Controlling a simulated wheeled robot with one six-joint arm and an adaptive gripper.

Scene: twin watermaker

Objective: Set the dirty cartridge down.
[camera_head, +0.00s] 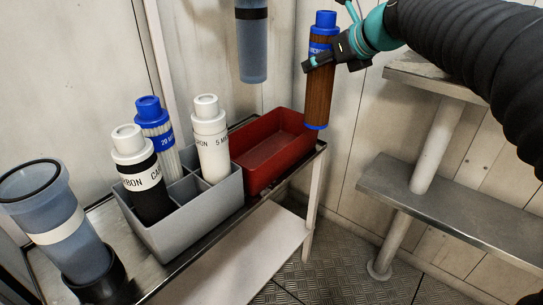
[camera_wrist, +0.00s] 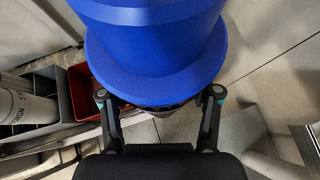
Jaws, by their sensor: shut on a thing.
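The dirty cartridge (camera_head: 319,88) is brown with blue end caps and a blue label band. My gripper (camera_head: 326,57) is shut on it near its top and holds it upright in the air. It hangs just right of the red tray (camera_head: 272,180), near the tray's far right end. The tray looks empty. In the wrist view the cartridge's blue cap (camera_wrist: 155,45) fills the upper middle, between the fingers of my gripper (camera_wrist: 160,105), and hides most of what lies below. Part of the red tray (camera_wrist: 84,95) shows behind the left finger.
A grey divided caddy (camera_head: 192,222) on the metal bench (camera_head: 45,262) holds a black, a blue-capped and a white cartridge. A blue housing bowl (camera_head: 60,230) stands at left. Another housing (camera_head: 252,45) hangs above. Metal steps (camera_head: 450,205) are at right.

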